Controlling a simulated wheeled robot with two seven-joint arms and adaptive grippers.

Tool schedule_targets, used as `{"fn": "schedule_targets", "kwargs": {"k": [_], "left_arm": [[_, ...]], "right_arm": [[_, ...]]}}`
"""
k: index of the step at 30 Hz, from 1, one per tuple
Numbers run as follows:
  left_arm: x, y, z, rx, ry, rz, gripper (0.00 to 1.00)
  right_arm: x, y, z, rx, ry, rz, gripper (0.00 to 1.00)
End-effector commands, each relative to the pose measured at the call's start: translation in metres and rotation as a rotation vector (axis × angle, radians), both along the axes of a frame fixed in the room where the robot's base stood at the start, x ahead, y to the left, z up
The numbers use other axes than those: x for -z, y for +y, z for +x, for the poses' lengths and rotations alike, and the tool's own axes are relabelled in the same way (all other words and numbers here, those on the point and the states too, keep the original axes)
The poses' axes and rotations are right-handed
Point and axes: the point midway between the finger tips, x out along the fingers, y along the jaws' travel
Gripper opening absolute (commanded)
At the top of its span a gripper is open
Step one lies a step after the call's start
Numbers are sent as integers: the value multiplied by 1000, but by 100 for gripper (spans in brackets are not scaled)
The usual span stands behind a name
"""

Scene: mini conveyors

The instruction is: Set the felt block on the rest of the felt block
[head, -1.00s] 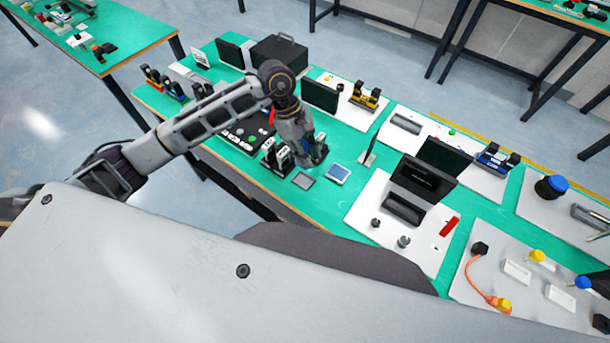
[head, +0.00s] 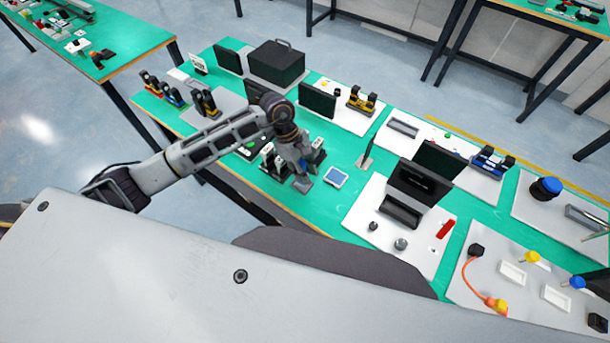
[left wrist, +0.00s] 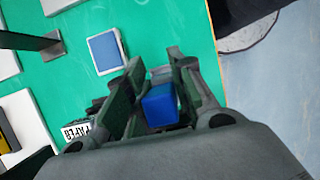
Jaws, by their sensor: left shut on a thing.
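My left gripper (head: 303,172) is shut on a small blue block, the felt block (left wrist: 160,105), which shows between its fingers in the left wrist view. The block is hidden in the head view. The fingertips are low over the green table, close to a flat dark grey square (head: 303,185) that the gripper partly covers. Just right of it lies a flat blue square with a white border (head: 336,177), also clear in the left wrist view (left wrist: 105,51). I cannot tell for certain which square is the rest. My right gripper is not in view.
A small upright black post (head: 366,156) stands right of the blue square. A dark stand with white labelled parts (head: 270,160) is close left of the gripper. A white board with black boxes (head: 385,240) lies to the right. The table's front edge is near.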

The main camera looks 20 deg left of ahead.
Motion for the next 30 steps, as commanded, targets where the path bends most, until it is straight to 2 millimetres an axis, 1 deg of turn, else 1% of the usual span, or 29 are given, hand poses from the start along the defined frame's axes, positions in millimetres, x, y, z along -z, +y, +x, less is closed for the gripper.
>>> {"fn": "schedule_targets", "kwargs": {"k": [6, 9, 23, 24, 29, 30], "left_arm": [[22, 0, -1, -1, 3, 0, 5], [28, 0, -1, -1, 3, 0, 5], [32, 0, 0, -1, 1, 0, 5], [32, 0, 0, -1, 1, 0, 26], [31, 0, 0, -1, 1, 0, 46], [31, 0, 0, -1, 1, 0, 46]], "right_arm": [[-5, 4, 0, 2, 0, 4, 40], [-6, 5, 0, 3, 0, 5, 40], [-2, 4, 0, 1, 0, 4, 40], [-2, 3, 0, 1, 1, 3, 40], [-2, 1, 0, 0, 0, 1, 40], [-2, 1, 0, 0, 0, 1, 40]]}}
